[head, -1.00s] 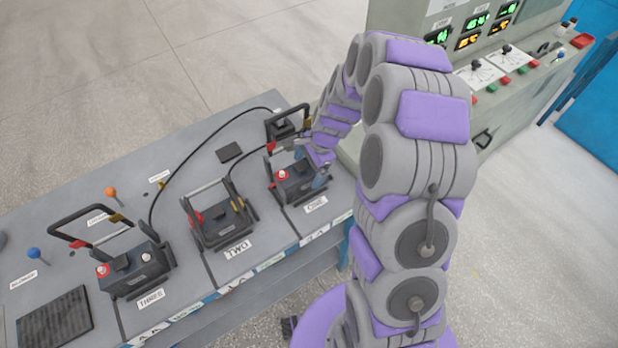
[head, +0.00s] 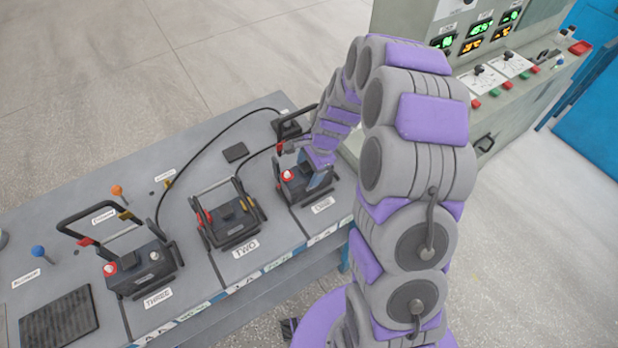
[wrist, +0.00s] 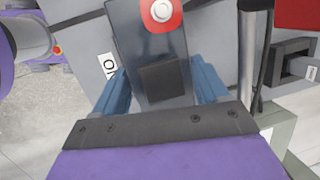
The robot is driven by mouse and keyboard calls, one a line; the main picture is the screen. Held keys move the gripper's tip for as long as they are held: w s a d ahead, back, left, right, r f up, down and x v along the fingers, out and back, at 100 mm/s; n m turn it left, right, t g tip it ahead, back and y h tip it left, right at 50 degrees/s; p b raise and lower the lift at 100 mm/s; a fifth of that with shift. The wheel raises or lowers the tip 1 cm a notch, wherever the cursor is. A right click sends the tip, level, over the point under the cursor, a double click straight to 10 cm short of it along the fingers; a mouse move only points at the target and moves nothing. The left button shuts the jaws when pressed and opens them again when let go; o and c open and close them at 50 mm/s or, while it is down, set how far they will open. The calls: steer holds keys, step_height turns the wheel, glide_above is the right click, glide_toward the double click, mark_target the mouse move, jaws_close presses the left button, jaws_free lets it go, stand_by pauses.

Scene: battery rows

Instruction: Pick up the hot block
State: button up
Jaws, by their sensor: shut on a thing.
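A dark block (head: 293,188) with a red-and-white knob is at the place labelled ONE on the grey bench (head: 190,160). My gripper (head: 318,168) reaches down onto its right end in the head view. In the wrist view the blue fingers of my gripper (wrist: 160,84) lie along both sides of the block (wrist: 125,45), shut on it. I cannot tell whether the block is clear of the bench. Similar dark blocks sit at TWO (head: 232,222) and THREE (head: 140,270). No visible mark shows which block is hot.
Black cables (head: 205,140) run across the bench. Small orange (head: 117,190) and blue (head: 38,251) knobs stand at the left. A control console (head: 490,80) with green and orange displays stands at the back right.

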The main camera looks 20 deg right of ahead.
steer(key=shift+s+a, duration=0.1)
steer(key=shift+c, duration=0.7)
steer(key=shift+d, duration=0.35)
jaws_close()
